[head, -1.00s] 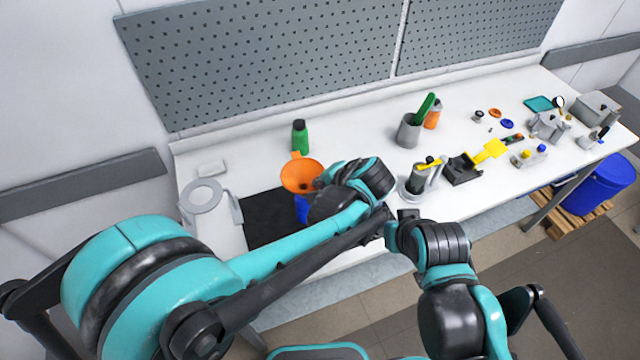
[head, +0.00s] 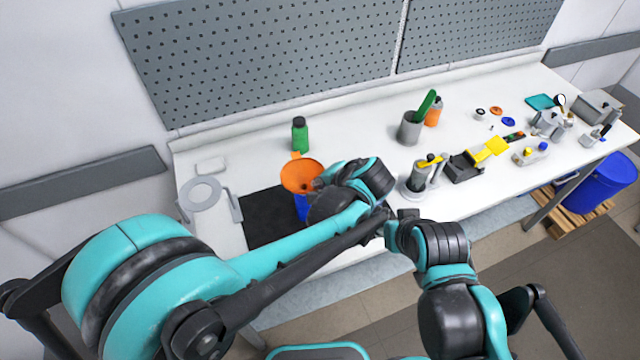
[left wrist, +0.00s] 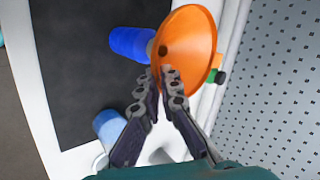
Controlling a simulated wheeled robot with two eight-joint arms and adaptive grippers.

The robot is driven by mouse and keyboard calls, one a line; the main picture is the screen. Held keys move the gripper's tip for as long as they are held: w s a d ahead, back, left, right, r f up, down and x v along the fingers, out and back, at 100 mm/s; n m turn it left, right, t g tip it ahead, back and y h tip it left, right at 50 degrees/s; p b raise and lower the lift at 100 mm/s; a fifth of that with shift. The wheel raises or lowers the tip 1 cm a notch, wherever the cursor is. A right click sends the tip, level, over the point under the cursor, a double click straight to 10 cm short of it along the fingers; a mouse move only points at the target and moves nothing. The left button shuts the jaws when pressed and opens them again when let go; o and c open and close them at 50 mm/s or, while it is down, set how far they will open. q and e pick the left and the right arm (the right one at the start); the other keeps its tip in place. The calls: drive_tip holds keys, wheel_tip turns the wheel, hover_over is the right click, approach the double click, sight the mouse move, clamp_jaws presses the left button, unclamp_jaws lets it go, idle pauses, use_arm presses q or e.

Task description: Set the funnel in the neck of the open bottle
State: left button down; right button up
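The orange funnel (head: 301,174) is upright, wide mouth up, directly over the blue bottle (head: 301,208) on the black mat. In the left wrist view the funnel (left wrist: 190,45) overlaps the end of the blue bottle (left wrist: 128,43); whether its spout is inside the neck is hidden. My left gripper (left wrist: 161,76) has its fingertips close together at the funnel's lower side and appears shut on it. In the head view my left wrist hides most of that contact. My right gripper (head: 401,217) is near the table's front edge, its fingers not clear.
A green bottle (head: 300,134) with a dark cap stands behind the funnel. A grey ring stand (head: 236,206) is at the left. A pale blue object (left wrist: 108,126) lies near my left fingers. A grey cup (head: 409,129) and several small tools stand to the right.

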use_arm(q)
drive_tip(key=shift+f, duration=0.2)
idle(0.3)
drive_tip(key=c, duration=1.3)
unclamp_jaws()
drive_tip(key=shift+r, duration=0.15)
drive_tip(key=p+v, duration=0.1)
drive_tip(key=v, duration=0.2)
drive_tip(key=p+v, duration=0.2)
drive_tip(key=shift+d+r, duration=0.25)
drive_tip(key=shift+d, duration=0.2)
